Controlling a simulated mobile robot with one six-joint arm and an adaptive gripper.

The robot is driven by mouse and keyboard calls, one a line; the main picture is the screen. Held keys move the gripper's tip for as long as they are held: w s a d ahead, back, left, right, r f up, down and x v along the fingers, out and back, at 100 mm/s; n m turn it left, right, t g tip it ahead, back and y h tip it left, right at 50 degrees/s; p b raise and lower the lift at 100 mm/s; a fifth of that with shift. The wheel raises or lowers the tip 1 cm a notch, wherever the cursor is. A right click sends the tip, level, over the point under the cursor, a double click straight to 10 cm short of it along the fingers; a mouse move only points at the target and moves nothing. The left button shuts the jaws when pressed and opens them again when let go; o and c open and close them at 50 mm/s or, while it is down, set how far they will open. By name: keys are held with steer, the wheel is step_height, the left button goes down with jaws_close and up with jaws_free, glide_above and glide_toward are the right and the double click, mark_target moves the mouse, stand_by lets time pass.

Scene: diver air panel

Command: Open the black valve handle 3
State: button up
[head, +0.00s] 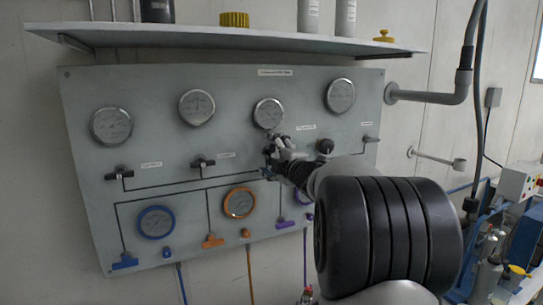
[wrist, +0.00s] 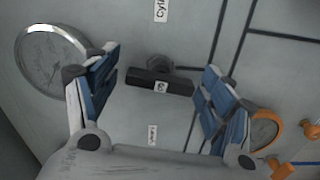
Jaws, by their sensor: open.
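The black valve handle 3 (wrist: 145,77) is a short bar with a small white number tag, mounted on the grey panel in the wrist view. It lies crosswise between the two fingers of my gripper (wrist: 160,70), which is open. The handle's right end is close to the right finger; a wider gap shows at its left end. I cannot tell whether either finger touches it. In the head view my gripper (head: 280,152) is at the panel below the third upper gauge, and it hides most of this handle.
The grey panel (head: 85,205) also carries black handles (head: 118,173) and (head: 203,163) to the left, and a fourth handle (head: 371,139) to the right. An upper gauge (head: 268,113) is just above my gripper. An orange-rimmed gauge (head: 239,202) is below. A shelf (head: 160,38) overhangs the panel.

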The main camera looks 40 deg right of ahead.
steer(key=v, duration=1.2)
stand_by(0.3)
